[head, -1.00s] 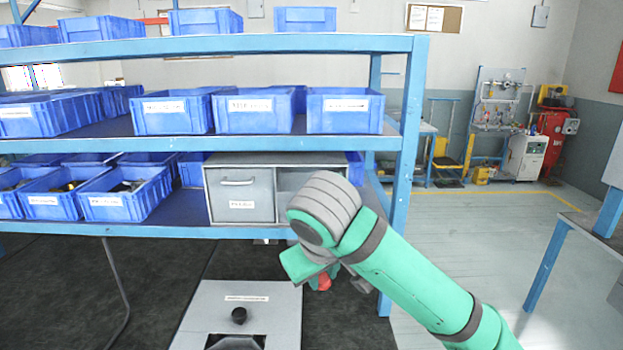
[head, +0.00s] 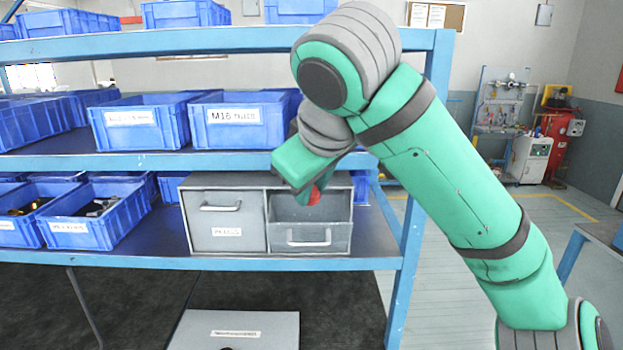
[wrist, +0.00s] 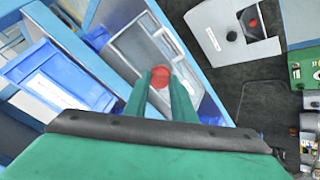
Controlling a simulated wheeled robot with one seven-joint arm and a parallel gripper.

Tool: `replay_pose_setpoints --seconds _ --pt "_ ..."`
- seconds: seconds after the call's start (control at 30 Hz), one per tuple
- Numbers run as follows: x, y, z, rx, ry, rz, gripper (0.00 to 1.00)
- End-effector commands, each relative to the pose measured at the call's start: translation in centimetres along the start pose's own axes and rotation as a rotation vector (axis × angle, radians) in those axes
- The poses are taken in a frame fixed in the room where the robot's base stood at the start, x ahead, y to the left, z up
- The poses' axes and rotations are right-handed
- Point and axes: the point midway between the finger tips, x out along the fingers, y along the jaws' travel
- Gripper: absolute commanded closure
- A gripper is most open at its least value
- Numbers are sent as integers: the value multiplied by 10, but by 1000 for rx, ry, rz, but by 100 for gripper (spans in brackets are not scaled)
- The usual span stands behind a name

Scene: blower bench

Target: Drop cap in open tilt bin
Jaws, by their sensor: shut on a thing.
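A red cap (head: 314,196) is held between the fingers of my gripper (head: 318,188). The wrist view also shows the red cap (wrist: 161,77) at the tips of my shut gripper (wrist: 162,92). The open tilt bin (head: 322,239) is the right one of two in a grey cabinet on the lower shelf. Its front leans out and carries a handle. My gripper is in front of or over its opening; the exact depth is hard to tell. The wrist view shows the grey bin (wrist: 136,48) behind the cap.
The left tilt bin (head: 225,221) is shut. Blue bins (head: 102,212) stand left of the cabinet, and more (head: 240,122) on the shelf above. A blue shelf post (head: 413,220) is close on the right. A grey box (head: 238,330) lies below, with a knob (wrist: 231,36) and dark opening.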

Motion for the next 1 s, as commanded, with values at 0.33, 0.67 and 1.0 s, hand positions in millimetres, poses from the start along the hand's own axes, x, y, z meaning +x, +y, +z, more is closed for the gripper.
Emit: replay_pose_setpoints --seconds 0.33,0.67,1.0 --pt "0 -3 -2 -8 3 1 97" --pt "16 3 -7 -12 3 4 97" --pt "41 13 -16 -14 4 4 97"
